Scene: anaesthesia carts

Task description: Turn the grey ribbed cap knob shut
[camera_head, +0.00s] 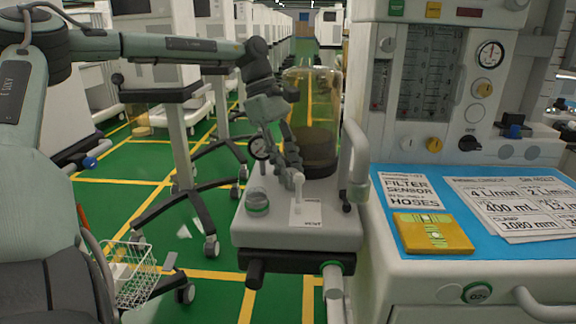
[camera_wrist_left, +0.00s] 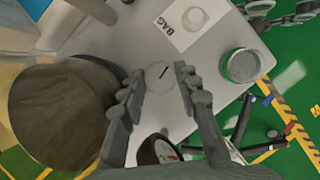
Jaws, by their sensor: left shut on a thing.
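The grey cap knob (camera_wrist_left: 158,79) shows in the left wrist view as a pale round top with a short dark line. In the head view my left gripper (camera_head: 293,166) points down over the grey machine top (camera_head: 320,232), and I cannot make out the knob there. My right gripper is not in view.
A clear dome (camera_head: 322,95) stands just behind the gripper. A pressure gauge (camera_head: 259,148) is close on its left. A round green-ringed fitting (camera_head: 257,203) and a printed label (camera_head: 306,214) are in front. A white cart with a blue top (camera_head: 385,205) stands to the right.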

